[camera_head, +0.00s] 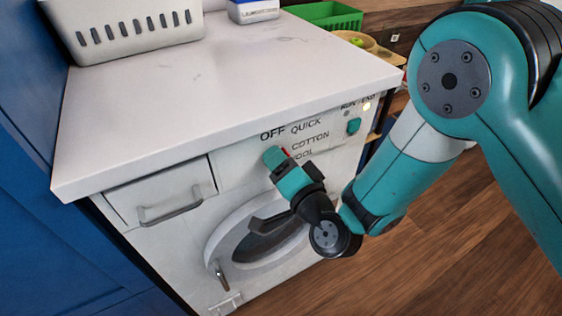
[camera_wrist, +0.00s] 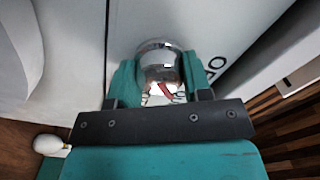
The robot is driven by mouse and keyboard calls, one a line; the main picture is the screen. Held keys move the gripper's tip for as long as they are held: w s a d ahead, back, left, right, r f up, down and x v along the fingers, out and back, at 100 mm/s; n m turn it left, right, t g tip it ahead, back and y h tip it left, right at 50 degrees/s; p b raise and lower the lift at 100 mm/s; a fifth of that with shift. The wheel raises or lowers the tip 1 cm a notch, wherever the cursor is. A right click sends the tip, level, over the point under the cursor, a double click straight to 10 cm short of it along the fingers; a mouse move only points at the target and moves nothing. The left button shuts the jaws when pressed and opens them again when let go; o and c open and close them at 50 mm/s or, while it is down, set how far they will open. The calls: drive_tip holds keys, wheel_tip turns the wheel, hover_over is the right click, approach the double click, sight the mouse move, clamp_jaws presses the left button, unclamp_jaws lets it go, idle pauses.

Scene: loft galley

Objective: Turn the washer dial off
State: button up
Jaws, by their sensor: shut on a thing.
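The washer (camera_head: 190,235) is white, with a front panel lettered OFF, QUICK, COTTON and a partly covered word ending in OOL. My gripper (camera_head: 279,163) is at this panel, just below the OFF lettering, and covers nearly all of the dial in the head view. In the wrist view the dial (camera_wrist: 158,58) is a shiny chrome knob with a red mark, and it sits between the two teal fingers of my gripper (camera_wrist: 157,80), which are shut on it. I cannot tell which word the red mark points to.
The closed drawer (camera_head: 160,195) and round door (camera_head: 260,240) are left of and below my gripper. The white top (camera_head: 225,75) carries a basket (camera_head: 125,28) and a box (camera_head: 252,10).

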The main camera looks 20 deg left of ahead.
drive_tip(key=n+p, duration=0.4)
drive_tip(key=n, duration=0.1)
drive_tip(key=shift+r, duration=0.15)
drive_tip(key=shift+n+p, duration=1.2)
drive_tip(key=shift+n, duration=0.7)
drive_tip(key=shift+f, duration=0.2)
drive_tip(key=o, duration=0.9)
drive_tip(key=shift+o, duration=0.2)
drive_tip(key=shift+s+d, duration=0.1)
